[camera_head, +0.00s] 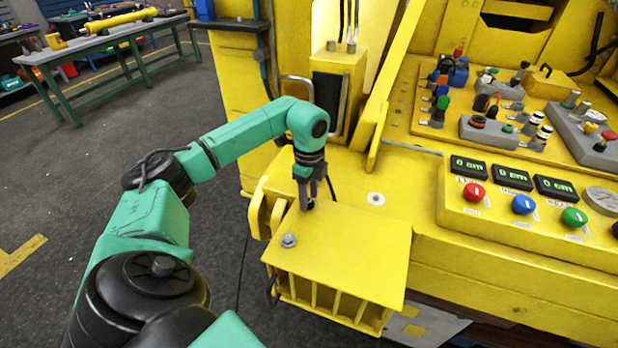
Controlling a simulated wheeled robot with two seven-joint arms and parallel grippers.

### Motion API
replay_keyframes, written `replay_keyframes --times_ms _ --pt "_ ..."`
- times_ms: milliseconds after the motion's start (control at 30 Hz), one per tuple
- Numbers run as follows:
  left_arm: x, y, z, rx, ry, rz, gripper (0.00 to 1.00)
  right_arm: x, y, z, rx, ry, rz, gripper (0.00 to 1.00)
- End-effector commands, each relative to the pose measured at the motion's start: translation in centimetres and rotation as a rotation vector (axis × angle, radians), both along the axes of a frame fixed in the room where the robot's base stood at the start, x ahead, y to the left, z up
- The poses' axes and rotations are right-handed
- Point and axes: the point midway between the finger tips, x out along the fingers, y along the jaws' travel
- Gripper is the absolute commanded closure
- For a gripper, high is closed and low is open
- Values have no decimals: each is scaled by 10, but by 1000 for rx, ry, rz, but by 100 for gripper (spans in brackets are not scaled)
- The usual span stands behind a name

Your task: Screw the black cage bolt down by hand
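The yellow cage (345,255), a box with a flat top and a slotted front, juts from the yellow machine. My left gripper (309,201) points down at the back left of the cage top. A small black bolt head (311,206) shows right at its fingertips. The fingers look close around the bolt, but I cannot tell whether they grip it. A grey bolt (288,240) sits upright on the cage top, nearer the front left. My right gripper is out of view.
A control panel with red (473,192), blue (523,204) and green (574,218) knobs and displays stands at the right. A white round fitting (376,199) lies right of the gripper. A yellow post (338,85) rises behind. A workbench (100,40) is far left.

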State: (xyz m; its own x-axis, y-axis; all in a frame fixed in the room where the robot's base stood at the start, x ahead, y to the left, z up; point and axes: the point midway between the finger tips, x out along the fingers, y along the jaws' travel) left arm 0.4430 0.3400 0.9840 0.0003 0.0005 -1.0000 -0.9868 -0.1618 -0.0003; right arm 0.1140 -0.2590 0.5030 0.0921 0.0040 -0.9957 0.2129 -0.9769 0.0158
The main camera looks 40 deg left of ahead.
Motion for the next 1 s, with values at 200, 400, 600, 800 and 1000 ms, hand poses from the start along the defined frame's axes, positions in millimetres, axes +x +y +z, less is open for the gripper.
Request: replay_keyframes --times_ms 200,400,600,800,1000 --pt "0 0 0 0 0 0 100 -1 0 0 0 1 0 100" --pt "0 0 0 0 0 -13 100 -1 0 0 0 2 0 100" --pt "0 0 1 -1 -1 -77 100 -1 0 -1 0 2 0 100" --pt "0 0 1 -1 -1 -207 100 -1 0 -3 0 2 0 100" --pt "-1 0 1 -1 -1 -386 100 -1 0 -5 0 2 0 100"
